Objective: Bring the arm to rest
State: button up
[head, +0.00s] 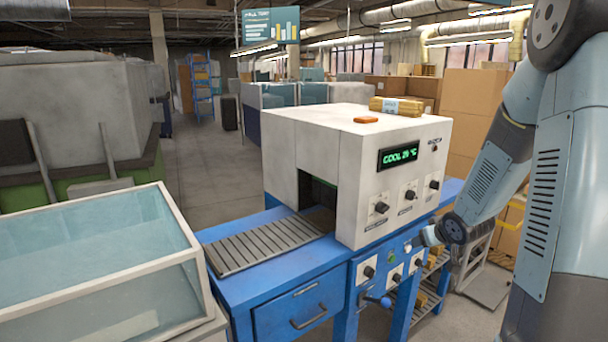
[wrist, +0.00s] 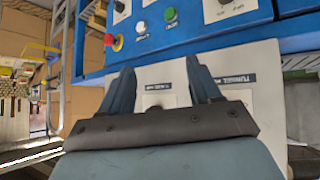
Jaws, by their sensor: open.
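My gripper (wrist: 162,82) is open, with its two fingers apart and nothing seen between them. In the wrist view a pale panel with a dark knob and labels lies beyond the fingers; I cannot tell whether they touch it. In the head view my arm comes down on the right, and its wrist end is near the front controls of the blue bench (head: 273,262), below the white tunnel machine (head: 322,172). The gripper's fingers are hard to make out there.
The machine's green display (head: 398,155) reads COOL with a temperature. A slatted conveyor (head: 262,245) leads into its opening. A glass-topped case (head: 100,262) stands at left. In the wrist view are a green button (wrist: 170,14) and a red knob (wrist: 113,41). Cardboard boxes (head: 475,105) stand behind.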

jog(key=s+a+r+m+g+h, duration=0.2)
jog(key=s+a+r+h, duration=0.15)
jog(key=s+r, duration=0.95)
jog(key=s+a+r+y, duration=0.1)
jog(key=s+a+r, duration=0.3)
jog(key=s, duration=0.4)
jog(key=s+a+r+g+y, duration=0.1)
jog(key=s+a+r, duration=0.3)
jog(key=s, duration=0.5)
jog(key=shift+a+r+g+y, duration=0.2)
jog(key=shift+g+y, duration=0.1)
jog(key=shift+y, duration=0.25)
